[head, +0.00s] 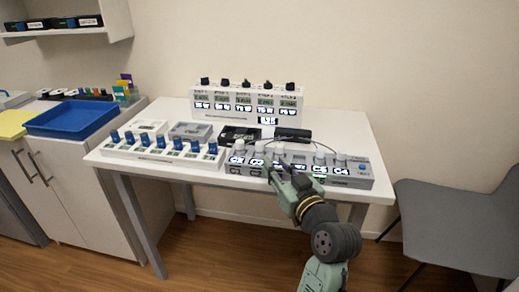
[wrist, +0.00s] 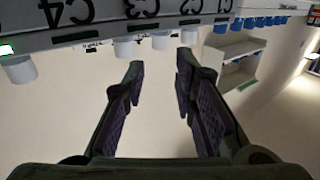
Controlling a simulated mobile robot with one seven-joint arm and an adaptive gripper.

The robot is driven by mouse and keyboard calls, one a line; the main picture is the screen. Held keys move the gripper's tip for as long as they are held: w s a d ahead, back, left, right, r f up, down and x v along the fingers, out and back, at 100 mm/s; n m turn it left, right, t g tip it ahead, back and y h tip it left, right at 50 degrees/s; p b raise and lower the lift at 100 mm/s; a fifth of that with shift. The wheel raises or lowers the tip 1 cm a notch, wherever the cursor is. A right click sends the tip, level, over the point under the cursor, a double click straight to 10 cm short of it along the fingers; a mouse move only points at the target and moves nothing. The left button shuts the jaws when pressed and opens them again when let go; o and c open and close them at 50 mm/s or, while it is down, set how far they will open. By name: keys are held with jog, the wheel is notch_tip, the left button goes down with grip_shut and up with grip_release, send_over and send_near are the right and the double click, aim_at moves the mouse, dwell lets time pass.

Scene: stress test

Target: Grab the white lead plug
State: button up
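Several white plugs stand in a row on a grey box (head: 362,181) at the table's front right, with labels such as C3 and C4. One white plug (head: 340,158) is at the row's right end and another (head: 239,145) at its left end. I cannot tell which is the lead plug. My gripper (head: 281,171) is at the box's front side, near the row's middle. In the wrist view, the box appears upside down; my gripper (wrist: 161,62) is open and empty, with one white plug (wrist: 161,41) ahead of the gap between its fingertips.
A box with blue knobs (head: 160,151) stands left of the grey box. A panel with black knobs and displays (head: 245,102) stands at the back. A dark cable and black case (head: 292,135) lie behind the plugs. A grey chair (head: 460,220) is at the right.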

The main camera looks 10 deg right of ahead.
aim_at(261, 147)
jog(key=p+x, duration=0.2)
jog(key=x, duration=0.6)
jog(key=shift+w+a+f+p, duration=0.1)
jog(key=shift+w+p, duration=0.3)
jog(key=shift+c, duration=0.5)
grip_shut()
